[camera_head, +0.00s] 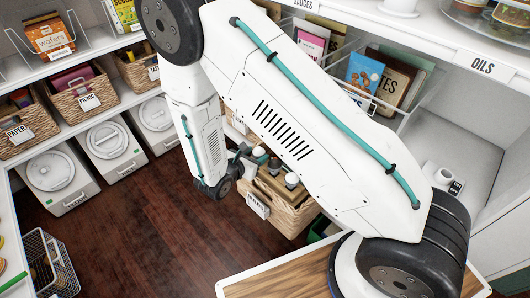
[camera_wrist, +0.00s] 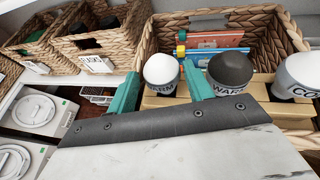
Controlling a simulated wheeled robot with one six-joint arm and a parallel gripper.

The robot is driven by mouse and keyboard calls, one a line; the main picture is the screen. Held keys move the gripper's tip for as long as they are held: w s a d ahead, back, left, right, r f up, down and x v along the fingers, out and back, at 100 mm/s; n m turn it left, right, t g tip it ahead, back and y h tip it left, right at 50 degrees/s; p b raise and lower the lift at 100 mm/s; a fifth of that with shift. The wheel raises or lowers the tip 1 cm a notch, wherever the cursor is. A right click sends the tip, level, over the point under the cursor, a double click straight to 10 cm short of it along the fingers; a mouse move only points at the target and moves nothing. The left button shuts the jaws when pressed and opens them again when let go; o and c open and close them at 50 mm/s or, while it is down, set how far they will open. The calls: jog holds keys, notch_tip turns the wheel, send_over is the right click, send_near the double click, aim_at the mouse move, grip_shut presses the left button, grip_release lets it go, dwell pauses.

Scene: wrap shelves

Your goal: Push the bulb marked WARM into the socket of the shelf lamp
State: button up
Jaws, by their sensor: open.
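In the wrist view a white bulb (camera_wrist: 161,72) lettered "ARM", its first letter hidden, stands upright in a wooden rack (camera_wrist: 262,112). A dark bulb (camera_wrist: 230,70) lettered "WAR" is beside it, and a white bulb (camera_wrist: 300,72) lettered "CO" is at the right. My gripper (camera_wrist: 159,69) is open, with teal fingers on either side of the white "ARM" bulb in the picture; I cannot tell whether they touch it. The bulbs also show small in the head view. A white fitting (camera_head: 444,177), possibly the shelf lamp, is on the right shelf by a small dark card (camera_head: 456,188).
The rack sits in a wicker basket (camera_wrist: 277,22) with coloured packets behind it. More wicker baskets (camera_head: 85,98) and white lidded bins (camera_head: 107,143) line the left shelves. My arm covers the middle of the head view.

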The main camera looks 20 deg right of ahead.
jog(key=x, duration=0.4)
jog(key=shift+w+d+f, duration=0.1)
jog(key=shift+w+d, duration=0.1)
jog(key=shift+d, duration=0.05)
jog(key=shift+c, duration=0.3)
jog(key=c, duration=0.7)
